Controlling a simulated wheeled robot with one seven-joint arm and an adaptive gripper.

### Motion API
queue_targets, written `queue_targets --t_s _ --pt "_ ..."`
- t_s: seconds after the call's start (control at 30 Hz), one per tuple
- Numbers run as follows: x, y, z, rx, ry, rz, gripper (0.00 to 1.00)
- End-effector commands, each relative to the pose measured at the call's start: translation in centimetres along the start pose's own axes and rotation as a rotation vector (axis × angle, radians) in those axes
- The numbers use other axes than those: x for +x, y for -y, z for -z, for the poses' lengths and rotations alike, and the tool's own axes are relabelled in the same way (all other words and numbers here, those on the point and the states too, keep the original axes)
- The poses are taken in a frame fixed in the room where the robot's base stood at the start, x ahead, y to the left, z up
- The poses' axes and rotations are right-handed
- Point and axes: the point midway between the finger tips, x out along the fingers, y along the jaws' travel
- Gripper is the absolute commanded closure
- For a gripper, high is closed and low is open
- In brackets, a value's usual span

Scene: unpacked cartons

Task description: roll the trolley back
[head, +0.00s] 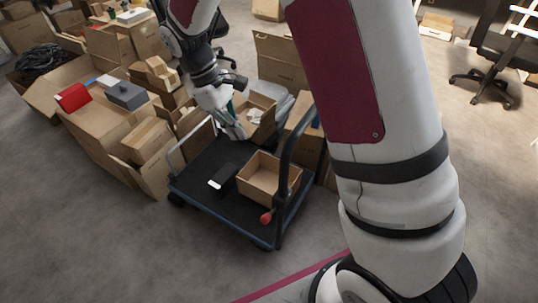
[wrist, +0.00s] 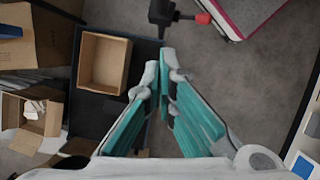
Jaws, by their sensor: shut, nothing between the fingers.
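The trolley (head: 205,165) stands on the grey floor in the middle of the head view. It has a dark flat deck with a blue edge, a pale bar on its left and a black upright handle on its right, with a red-tipped lever low beside it. My gripper (head: 238,133) is above the deck's far part, with its fingers shut and empty. In the wrist view my gripper (wrist: 160,62) points past the deck (wrist: 92,108). A black part with a red tip (wrist: 203,18) lies ahead of the fingertips, apart from them. Contact with the trolley cannot be told.
An open carton (head: 262,192) and a small black-and-white item (head: 220,178) are on the deck. Cartons crowd the left, one with a red box (head: 73,97) on top. More cartons (head: 279,70) stand behind. An office chair (head: 490,70) is far right. Floor in front is clear.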

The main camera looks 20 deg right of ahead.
Motion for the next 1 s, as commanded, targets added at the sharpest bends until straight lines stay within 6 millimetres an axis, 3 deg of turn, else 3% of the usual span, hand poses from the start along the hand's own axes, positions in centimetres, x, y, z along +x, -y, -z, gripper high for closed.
queue_targets --t_s 0.3,0.47,0.97,1.0 --pt "0.1 0.0 0.0 0.001 0.0 0.0 1.0" --pt "1.2 0.0 -0.1 0.001 0.003 0.002 1.0" --pt "10.6 0.1 -0.1 0.001 0.004 0.003 1.0" --pt "10.5 0.0 -0.9 0.004 0.0 0.001 1.0"
